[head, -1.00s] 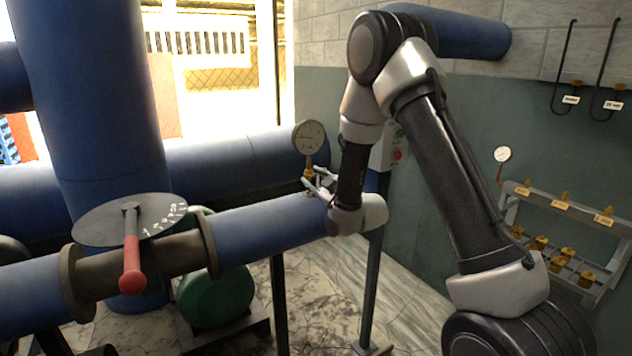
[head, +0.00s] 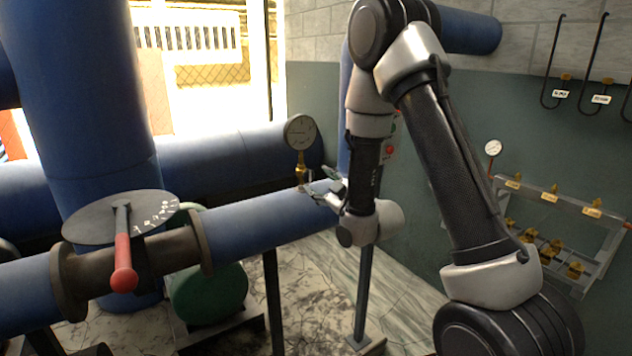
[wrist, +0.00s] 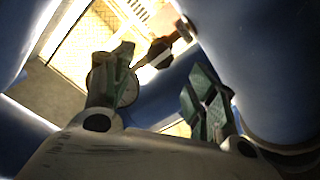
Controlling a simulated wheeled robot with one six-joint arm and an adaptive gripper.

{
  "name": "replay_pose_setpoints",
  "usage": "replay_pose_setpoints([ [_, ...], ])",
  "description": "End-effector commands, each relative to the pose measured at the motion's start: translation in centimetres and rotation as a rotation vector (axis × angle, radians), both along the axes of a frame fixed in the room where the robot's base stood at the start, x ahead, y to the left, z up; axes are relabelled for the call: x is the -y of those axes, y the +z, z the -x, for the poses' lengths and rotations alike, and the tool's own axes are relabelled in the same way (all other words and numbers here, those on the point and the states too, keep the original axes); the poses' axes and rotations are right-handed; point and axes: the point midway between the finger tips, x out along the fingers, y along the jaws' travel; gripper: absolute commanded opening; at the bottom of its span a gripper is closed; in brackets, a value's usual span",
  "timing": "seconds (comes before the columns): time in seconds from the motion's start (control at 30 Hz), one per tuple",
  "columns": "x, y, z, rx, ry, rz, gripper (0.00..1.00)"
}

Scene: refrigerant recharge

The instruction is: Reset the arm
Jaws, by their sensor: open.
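My gripper (head: 322,190) is open and empty, just to the right of the pressure gauge's brass stem (head: 302,172) above the blue pipe (head: 265,215). The round gauge (head: 300,132) stands upright on that stem. In the wrist view, the two green-padded fingers of my gripper (wrist: 162,72) are spread apart. The gauge face (wrist: 128,88) shows partly behind the left finger, and a brass fitting (wrist: 168,22) is beyond the fingertips. My arm is bent, with its wrist hanging low beside the pipe's right end.
A red-handled lever (head: 123,262) with a marked disc (head: 105,215) sits on the pipe to the left. Hooks with tags (head: 560,94) hang above.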

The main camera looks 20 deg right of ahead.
Motion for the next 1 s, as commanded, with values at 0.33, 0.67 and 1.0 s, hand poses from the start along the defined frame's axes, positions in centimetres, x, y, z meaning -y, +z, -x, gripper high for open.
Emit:
replay_pose_setpoints([
  [0.33, 0.0, -0.3, 0.1, -0.019, -0.001, -0.015, 0.57],
  [0.67, 2.6, -14.2, 5.7, -0.746, -0.124, -0.007, 0.57],
  [1.0, 9.0, -8.3, 20.9, -1.389, -0.477, -0.064, 0.57],
])
